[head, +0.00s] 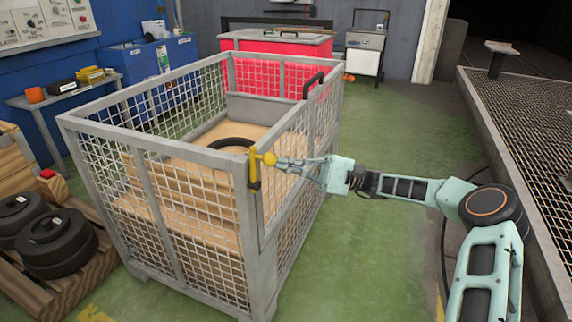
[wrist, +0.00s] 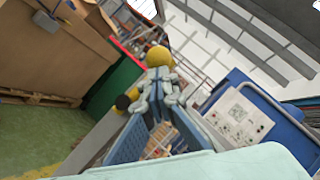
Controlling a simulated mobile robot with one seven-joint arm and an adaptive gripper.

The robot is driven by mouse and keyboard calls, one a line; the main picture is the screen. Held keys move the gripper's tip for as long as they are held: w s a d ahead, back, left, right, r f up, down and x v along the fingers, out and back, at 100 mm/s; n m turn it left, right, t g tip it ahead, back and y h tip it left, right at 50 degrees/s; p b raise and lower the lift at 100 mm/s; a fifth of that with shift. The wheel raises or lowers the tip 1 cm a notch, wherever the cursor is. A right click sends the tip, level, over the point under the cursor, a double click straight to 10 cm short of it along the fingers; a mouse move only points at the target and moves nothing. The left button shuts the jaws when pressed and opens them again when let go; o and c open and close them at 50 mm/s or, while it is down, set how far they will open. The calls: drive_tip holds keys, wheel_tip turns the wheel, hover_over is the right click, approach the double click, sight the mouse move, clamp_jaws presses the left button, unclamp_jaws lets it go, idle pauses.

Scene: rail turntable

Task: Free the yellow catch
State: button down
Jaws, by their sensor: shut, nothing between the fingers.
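The yellow catch (head: 253,170) sits upright on the near right corner post of a grey mesh cage (head: 198,155). Its round yellow knob (head: 269,159) points toward my arm. My gripper (head: 281,162) is shut and empty, with its fingertips right at the knob from the right. In the wrist view the knob (wrist: 158,56) shows just past the shut fingertips (wrist: 158,78). I cannot tell whether they touch it. The fingers hide part of the catch there.
The cage holds cardboard boxes (head: 185,195) and a black ring (head: 231,143). A black handle (head: 313,85) stands on its right top rail. Green floor (head: 385,135) lies open behind my arm. A raised grating (head: 530,130) is at the right, and black weights (head: 58,243) are at the left.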

drive_tip(key=shift+s+a+r+n+g+h+p, duration=0.15)
drive_tip(key=shift+s+r+n+g+h, duration=0.15)
drive_tip(key=shift+n+h, duration=0.35)
drive_tip(key=shift+s+a+r+n+g+h+p, duration=0.1)
drive_tip(key=shift+s+n+g+h+p, duration=0.2)
drive_tip(key=shift+n, duration=0.55)
drive_tip(key=shift+f, duration=0.1)
